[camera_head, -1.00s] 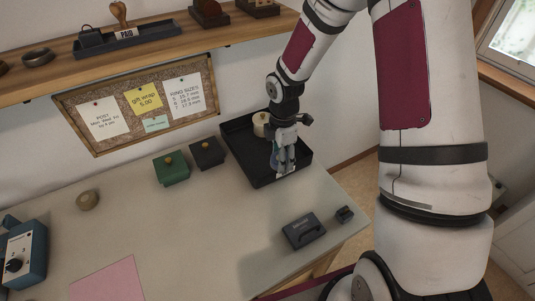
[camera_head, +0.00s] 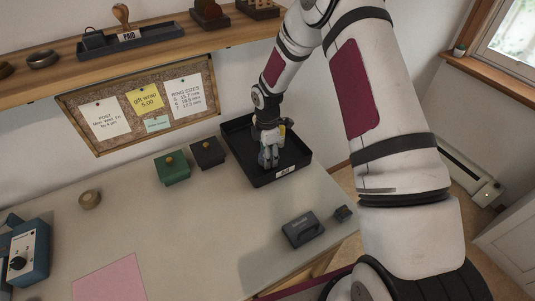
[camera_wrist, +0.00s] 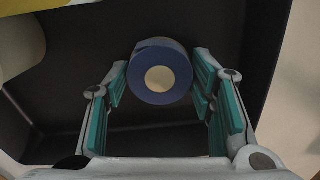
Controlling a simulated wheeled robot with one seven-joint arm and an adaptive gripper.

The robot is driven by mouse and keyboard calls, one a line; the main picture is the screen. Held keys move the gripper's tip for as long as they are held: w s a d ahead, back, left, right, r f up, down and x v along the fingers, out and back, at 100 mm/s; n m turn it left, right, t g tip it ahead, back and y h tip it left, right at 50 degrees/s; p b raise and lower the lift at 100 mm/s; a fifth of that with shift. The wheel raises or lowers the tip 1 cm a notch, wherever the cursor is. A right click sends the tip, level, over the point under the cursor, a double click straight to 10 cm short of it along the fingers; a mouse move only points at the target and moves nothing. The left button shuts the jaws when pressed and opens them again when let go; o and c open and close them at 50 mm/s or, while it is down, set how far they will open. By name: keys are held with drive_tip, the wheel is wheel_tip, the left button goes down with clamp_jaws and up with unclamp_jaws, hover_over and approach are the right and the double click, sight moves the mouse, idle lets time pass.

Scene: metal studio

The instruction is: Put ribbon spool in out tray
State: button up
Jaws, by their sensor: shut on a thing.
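The ribbon spool (camera_wrist: 162,72) is a blue roll with a pale centre, between my fingertips in the wrist view. My gripper (camera_wrist: 160,90) is shut on it. In the head view my gripper (camera_head: 268,160) points down inside the black out tray (camera_head: 294,150), near its front left part. The fingers mostly hide the spool there. The dark tray floor (camera_wrist: 215,30) lies behind the spool in the wrist view. I cannot tell whether the spool touches it.
A cream rounded thing (camera_wrist: 22,52) is close on the left in the wrist view. Green (camera_head: 172,170) and dark (camera_head: 207,153) boxes stand left of the tray. A dark grey case (camera_head: 303,229) lies in front. The middle of the table is clear.

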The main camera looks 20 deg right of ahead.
drive_tip(key=shift+f, duration=0.15)
drive_tip(key=o, duration=1)
drive_tip(key=shift+o, duration=0.2)
wheel_tip(320, 180, up, 8)
drive_tip(key=shift+f+b, duration=0.15)
drive_tip(key=shift+b, duration=0.2)
